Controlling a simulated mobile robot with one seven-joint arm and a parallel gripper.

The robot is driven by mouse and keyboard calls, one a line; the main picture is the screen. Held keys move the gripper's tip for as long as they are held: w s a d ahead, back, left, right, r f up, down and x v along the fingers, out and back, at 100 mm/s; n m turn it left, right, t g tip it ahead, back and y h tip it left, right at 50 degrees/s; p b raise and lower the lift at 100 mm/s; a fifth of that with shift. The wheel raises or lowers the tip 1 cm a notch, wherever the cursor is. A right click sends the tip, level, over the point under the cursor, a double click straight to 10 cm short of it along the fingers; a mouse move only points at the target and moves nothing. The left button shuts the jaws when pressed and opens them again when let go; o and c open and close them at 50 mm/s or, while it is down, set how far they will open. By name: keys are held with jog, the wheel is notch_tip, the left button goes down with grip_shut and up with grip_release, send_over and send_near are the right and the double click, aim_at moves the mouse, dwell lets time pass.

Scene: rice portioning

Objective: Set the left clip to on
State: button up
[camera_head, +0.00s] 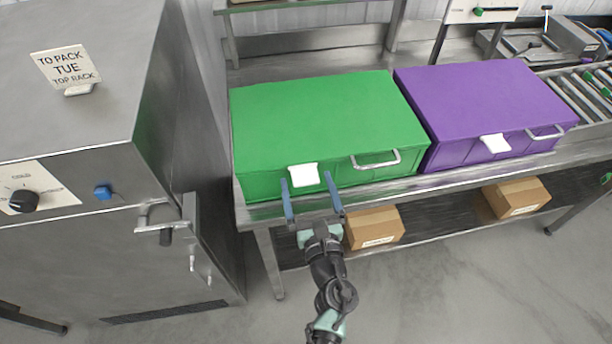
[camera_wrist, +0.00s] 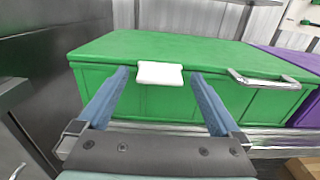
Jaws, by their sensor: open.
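The left clip (camera_head: 304,174) is a small white flap at the top front edge of the green box (camera_head: 320,115). It also shows in the wrist view (camera_wrist: 159,74), jutting out over the green front face. My gripper (camera_head: 307,181) is open and empty in front of the green box. In the wrist view, its two blue fingers (camera_wrist: 159,78) stand on either side of the clip, with a gap on each side. I cannot tell whether the fingertips touch the box.
A chrome handle (camera_head: 376,160) sits right of the clip. A purple box (camera_head: 485,105) with its own white clip (camera_head: 496,143) stands to the right. A steel cabinet (camera_head: 90,250) with a dial and latch is at left. Cardboard boxes (camera_head: 374,227) lie on the shelf below.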

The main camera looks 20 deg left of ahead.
jog(key=shift+x, duration=0.9)
jog(key=c, duration=1.4)
jog(key=shift+f, duration=0.1)
